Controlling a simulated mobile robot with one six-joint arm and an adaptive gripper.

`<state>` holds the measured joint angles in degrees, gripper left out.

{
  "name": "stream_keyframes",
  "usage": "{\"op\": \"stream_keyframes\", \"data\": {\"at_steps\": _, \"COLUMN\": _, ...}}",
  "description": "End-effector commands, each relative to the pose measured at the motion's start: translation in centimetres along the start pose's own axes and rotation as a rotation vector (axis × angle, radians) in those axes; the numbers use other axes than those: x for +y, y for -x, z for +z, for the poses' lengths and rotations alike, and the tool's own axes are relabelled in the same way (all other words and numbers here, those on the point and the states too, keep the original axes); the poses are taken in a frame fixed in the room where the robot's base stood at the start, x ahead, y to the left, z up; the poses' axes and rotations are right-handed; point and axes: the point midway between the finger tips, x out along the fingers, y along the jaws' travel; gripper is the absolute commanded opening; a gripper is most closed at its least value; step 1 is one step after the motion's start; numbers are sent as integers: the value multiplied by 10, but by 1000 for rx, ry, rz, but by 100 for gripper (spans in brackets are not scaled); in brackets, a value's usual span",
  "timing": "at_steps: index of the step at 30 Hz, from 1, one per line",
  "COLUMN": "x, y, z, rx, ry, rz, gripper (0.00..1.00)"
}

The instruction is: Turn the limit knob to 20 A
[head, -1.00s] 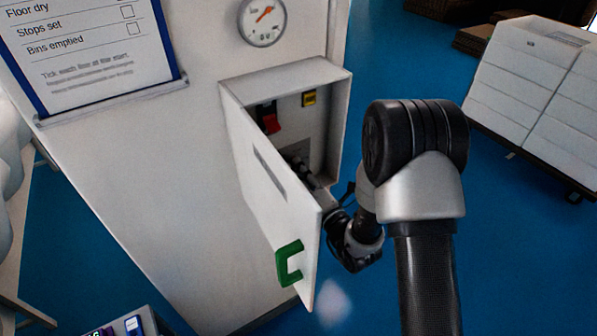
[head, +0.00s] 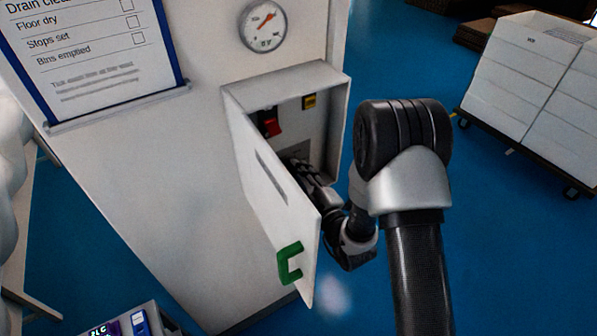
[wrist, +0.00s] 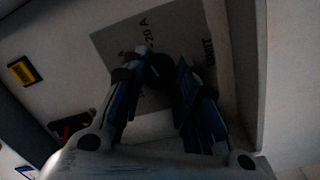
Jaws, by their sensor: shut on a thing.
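The limit knob (wrist: 160,72) is a dark round shape on a grey plate (wrist: 108,38) in the wrist view. The plate carries the printed words "20 A" and "LIMIT". My gripper (wrist: 160,85) has a finger on each side of the knob and is shut on it. The fingers hide much of the knob, and I cannot tell which mark it points to. In the head view my gripper (head: 308,178) reaches into the open cabinet (head: 345,110), partly hidden by the door.
The open cabinet door (head: 270,190) with a green handle (head: 289,264) stands left of my arm. A red switch (head: 270,124) and a yellow label (head: 309,101) are inside the cabinet. A dial gauge (head: 263,25) is above. A cart of white boxes (head: 530,85) stands at right.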

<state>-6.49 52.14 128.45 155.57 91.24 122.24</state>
Motion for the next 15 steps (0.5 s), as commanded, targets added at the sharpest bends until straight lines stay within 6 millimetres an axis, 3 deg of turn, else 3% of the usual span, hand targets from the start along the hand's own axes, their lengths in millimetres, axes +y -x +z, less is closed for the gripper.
{"op": "stream_keyframes", "data": {"at_steps": 15, "x": 0, "y": 0, "z": 0, "rx": -9, "ry": -221, "rz": -9, "gripper": 4}}
